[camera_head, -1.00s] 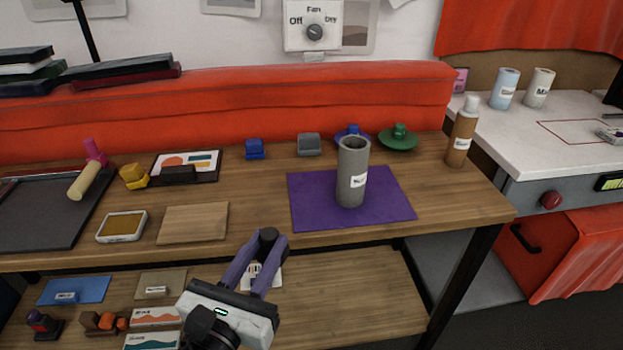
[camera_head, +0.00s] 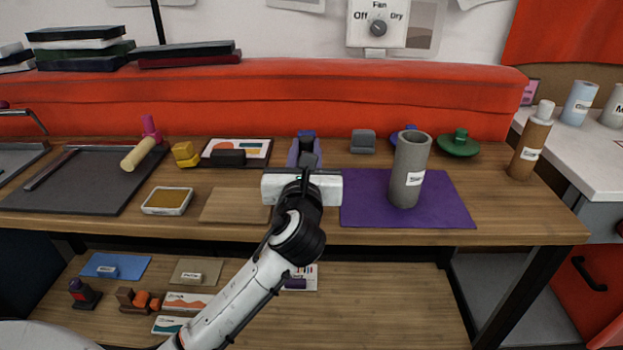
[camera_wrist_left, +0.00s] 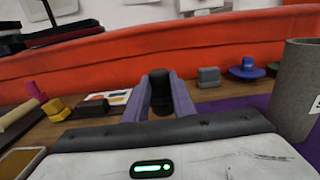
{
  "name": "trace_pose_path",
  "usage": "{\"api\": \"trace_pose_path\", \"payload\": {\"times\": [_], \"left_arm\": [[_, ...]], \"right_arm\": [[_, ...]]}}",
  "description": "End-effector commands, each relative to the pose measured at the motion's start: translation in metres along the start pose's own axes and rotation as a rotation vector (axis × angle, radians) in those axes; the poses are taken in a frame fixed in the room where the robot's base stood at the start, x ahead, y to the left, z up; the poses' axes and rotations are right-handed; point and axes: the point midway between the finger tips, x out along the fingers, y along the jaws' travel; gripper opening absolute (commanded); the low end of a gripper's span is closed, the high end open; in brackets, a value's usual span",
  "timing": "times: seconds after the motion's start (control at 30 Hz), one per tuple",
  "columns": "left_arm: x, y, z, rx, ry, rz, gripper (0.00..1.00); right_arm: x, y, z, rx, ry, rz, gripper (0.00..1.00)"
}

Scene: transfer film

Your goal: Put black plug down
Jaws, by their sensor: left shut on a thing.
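My left gripper (camera_head: 305,155) has two purple fingers and is over the wooden table's middle, just left of the purple mat. It is shut on the black plug (camera_wrist_left: 160,92), which stands out dark between the fingertips in the left wrist view. In the head view the gripper's white body and arm hide most of the plug. I cannot tell whether the plug touches the tabletop. My right gripper is not in view.
A grey cylinder (camera_head: 409,170) stands on the purple mat (camera_head: 450,212) to the right. A grey block (camera_head: 363,141), a blue lid (camera_head: 403,134) and a green lid (camera_head: 459,143) sit behind. A wooden board (camera_head: 233,206) lies to the left. The red padded wall (camera_head: 280,95) bounds the back.

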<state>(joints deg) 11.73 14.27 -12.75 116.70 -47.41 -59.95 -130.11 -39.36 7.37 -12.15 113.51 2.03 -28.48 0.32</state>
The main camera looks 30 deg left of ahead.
Motion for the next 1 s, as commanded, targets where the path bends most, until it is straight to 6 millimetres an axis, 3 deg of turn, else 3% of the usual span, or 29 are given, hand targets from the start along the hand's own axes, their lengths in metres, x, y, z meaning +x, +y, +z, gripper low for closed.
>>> {"api": "trace_pose_path", "payload": {"times": [0.4,0.77,0.8,0.9,1.0], "left_arm": [[0.000,0.000,-0.057,0.001,-0.001,-0.001,0.01],[0.000,0.000,-0.059,-0.001,-0.002,-0.001,0.01],[0.000,0.000,-0.059,0.000,-0.002,-0.001,0.25],[0.000,0.000,-0.059,-0.001,-0.002,-0.001,0.42],[0.000,0.000,-0.059,-0.001,-0.002,-0.001,0.42]], "right_arm": [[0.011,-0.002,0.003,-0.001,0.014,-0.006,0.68],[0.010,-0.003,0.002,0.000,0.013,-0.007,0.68],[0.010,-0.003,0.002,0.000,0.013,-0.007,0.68],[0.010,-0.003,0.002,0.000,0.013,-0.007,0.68],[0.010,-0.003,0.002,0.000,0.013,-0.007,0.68]]}}
